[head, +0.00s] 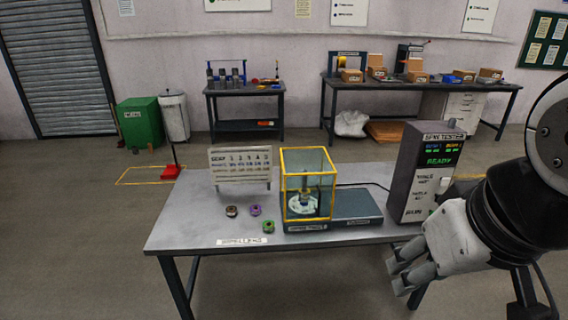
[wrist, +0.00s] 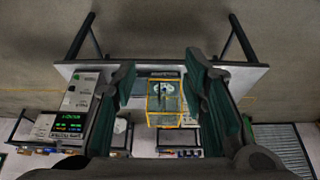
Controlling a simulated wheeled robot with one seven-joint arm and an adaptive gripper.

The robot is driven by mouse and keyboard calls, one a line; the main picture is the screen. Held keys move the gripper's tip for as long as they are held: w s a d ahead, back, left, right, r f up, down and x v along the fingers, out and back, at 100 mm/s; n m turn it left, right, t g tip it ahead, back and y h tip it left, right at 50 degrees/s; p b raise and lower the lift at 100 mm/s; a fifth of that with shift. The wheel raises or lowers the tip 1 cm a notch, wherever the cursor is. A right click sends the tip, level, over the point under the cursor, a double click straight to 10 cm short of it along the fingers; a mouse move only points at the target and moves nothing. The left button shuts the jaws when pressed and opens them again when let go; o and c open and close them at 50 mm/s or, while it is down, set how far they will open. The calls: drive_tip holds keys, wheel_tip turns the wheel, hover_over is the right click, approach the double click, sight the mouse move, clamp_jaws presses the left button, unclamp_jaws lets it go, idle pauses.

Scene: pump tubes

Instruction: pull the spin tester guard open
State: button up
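The spin tester guard (head: 321,182) is a clear box with a yellow frame. It stands over a white rotor (head: 302,204) on the left part of the dark tester base (head: 357,206). The right part of the base is bare. In the wrist view the guard (wrist: 165,104) shows between my fingers, but well beyond them. My gripper (head: 400,272) is at the right front of the bench, in front of the control box and apart from the guard. In the wrist view its fingers (wrist: 162,72) are spread wide, with nothing held.
The grey control box (head: 425,170) reads READY and stands between the guard and my arm. A label board (head: 240,165) stands behind left. Purple, green and dark small parts (head: 255,210) lie left of the guard. The bench front (head: 340,236) is mostly clear.

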drive_tip(key=w+d+f+t+b, duration=0.1)
drive_tip(key=w+f+b, duration=0.2)
drive_tip(key=w, duration=0.3)
drive_tip(key=w+d+f+t+h+b, duration=0.1)
drive_tip(key=w+f+b, duration=0.2)
drive_tip(key=w, duration=0.3)
drive_tip(key=w+d+f+t+b, duration=0.1)
drive_tip(key=w+f+b, duration=0.2)
drive_tip(key=w, duration=0.3)
drive_tip(key=shift+w+f+h, duration=0.25)
drive_tip(key=shift+w+h, duration=0.05)
drive_tip(key=shift+w, duration=0.05)
drive_tip(key=shift+c, duration=0.4)
drive_tip(key=n+t+y+b, duration=0.2)
drive_tip(key=t+y+b, duration=0.55)
drive_tip(key=b, duration=1.35)
approach(320, 200)
drive_tip(key=w+a, duration=0.1)
drive_tip(key=w, duration=0.2)
drive_tip(key=w+a+f+t+h+b, duration=0.1)
drive_tip(key=w, duration=0.2)
drive_tip(key=w+a+t+h+b, duration=0.1)
drive_tip(key=w, duration=0.2)
drive_tip(key=shift+w+a+f+h, duration=0.25)
drive_tip(key=shift+w+a+f, duration=0.05)
drive_tip(key=shift+w+a, duration=0.1)
clamp_jaws()
